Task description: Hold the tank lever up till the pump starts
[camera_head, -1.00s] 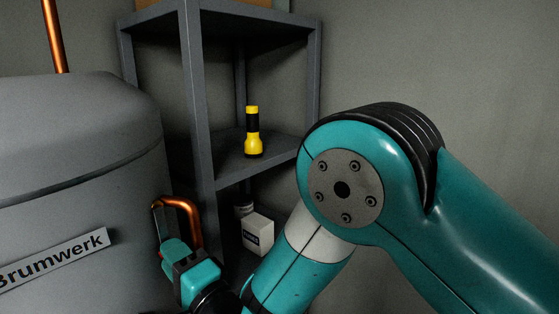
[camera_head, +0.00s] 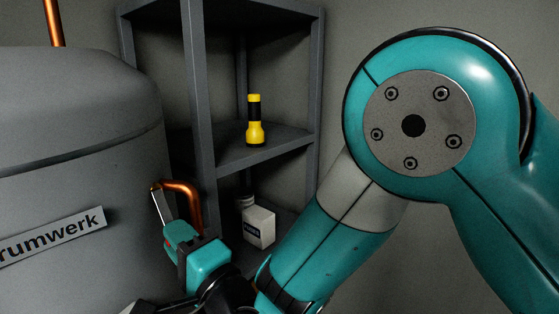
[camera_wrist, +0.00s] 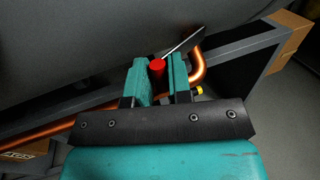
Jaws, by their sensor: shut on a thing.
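The tank (camera_head: 80,130) is a large grey body at the left in the head view, with a name plate. Its lever (camera_head: 161,203) is a thin metal bar at the tank's right side, slanting down to my gripper (camera_head: 178,238). In the wrist view the bar (camera_wrist: 185,42) runs up and right from a red end (camera_wrist: 157,67). That red end sits between the two teal fingers of my gripper (camera_wrist: 160,75), which is shut on it. The fingers partly hide the red end.
A copper pipe (camera_head: 190,197) bends close beside the lever and also shows in the wrist view (camera_wrist: 198,65). A grey shelf rack (camera_head: 200,110) stands behind, holding a yellow torch (camera_head: 254,122) and a white box (camera_head: 258,226).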

